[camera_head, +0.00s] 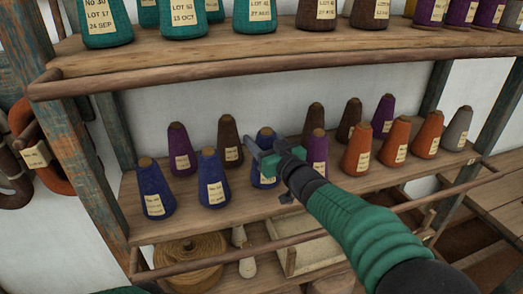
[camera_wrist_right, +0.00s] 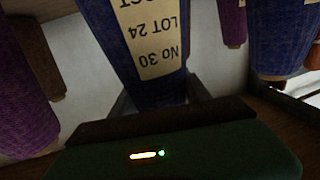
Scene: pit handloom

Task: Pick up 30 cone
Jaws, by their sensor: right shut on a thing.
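My right gripper (camera_head: 267,160) is at the middle shelf, shut on a blue yarn cone (camera_head: 265,138) with a brown tip. In the right wrist view the held cone (camera_wrist_right: 140,45) appears upside down between the fingers, and its cream label (camera_wrist_right: 150,38) reads No 30, LOT 24. In the head view the gripper hides much of this cone's body. I cannot tell whether its base still touches the shelf. My left gripper is not in view.
The middle shelf (camera_head: 262,205) also holds two blue cones (camera_head: 212,180) to the left, a purple cone (camera_head: 316,155) close right, and brown, orange and grey cones. A wooden rail (camera_head: 330,232) runs along the front below.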

